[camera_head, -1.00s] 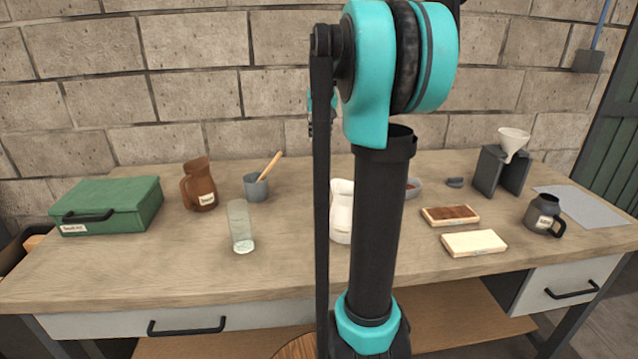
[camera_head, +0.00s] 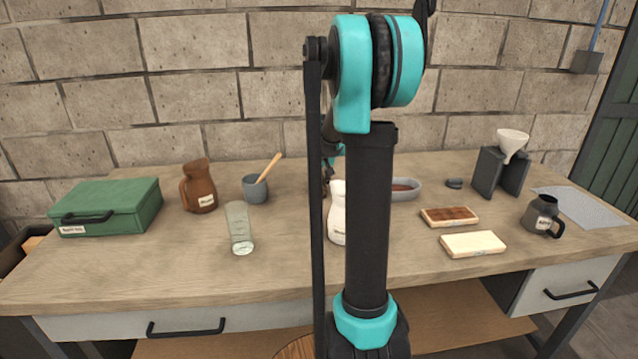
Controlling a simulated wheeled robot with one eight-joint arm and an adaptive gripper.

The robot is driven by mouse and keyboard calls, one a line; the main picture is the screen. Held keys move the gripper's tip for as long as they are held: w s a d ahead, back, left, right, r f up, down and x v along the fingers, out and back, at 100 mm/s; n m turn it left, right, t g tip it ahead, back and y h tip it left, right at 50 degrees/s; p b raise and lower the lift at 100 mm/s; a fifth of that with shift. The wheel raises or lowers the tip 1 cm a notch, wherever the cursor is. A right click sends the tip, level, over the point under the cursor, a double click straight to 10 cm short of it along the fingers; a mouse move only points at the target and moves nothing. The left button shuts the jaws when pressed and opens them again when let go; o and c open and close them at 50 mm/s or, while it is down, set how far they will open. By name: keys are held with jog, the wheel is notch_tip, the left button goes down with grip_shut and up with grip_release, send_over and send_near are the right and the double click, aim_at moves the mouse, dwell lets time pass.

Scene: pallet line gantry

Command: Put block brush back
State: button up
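Two flat blocks lie on the right part of the workbench. One has a dark brown top (camera_head: 450,216); the other is a pale cream block (camera_head: 472,244) just in front of it. I cannot tell for sure which of them, if either, is the block brush. The far end of my arm shows only as a small teal and dark piece behind my upright arm link, low over the bench near the white jug. The fingers of my gripper are mostly hidden there, so I cannot see whether they hold anything.
On the workbench (camera_head: 290,270) stand a green box (camera_head: 125,205), brown jug (camera_head: 199,187), grey cup (camera_head: 256,189) with a wooden handle, clear glass (camera_head: 239,228), white jug (camera_head: 337,220), grey dish (camera_head: 404,189), dark mug (camera_head: 541,214) and a funnel (camera_head: 512,142) on a stand.

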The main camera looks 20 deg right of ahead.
jog(key=shift+f, duration=0.2)
jog(key=shift+f, duration=0.15)
jog(key=o, duration=1.1)
jog(key=v, duration=1.2)
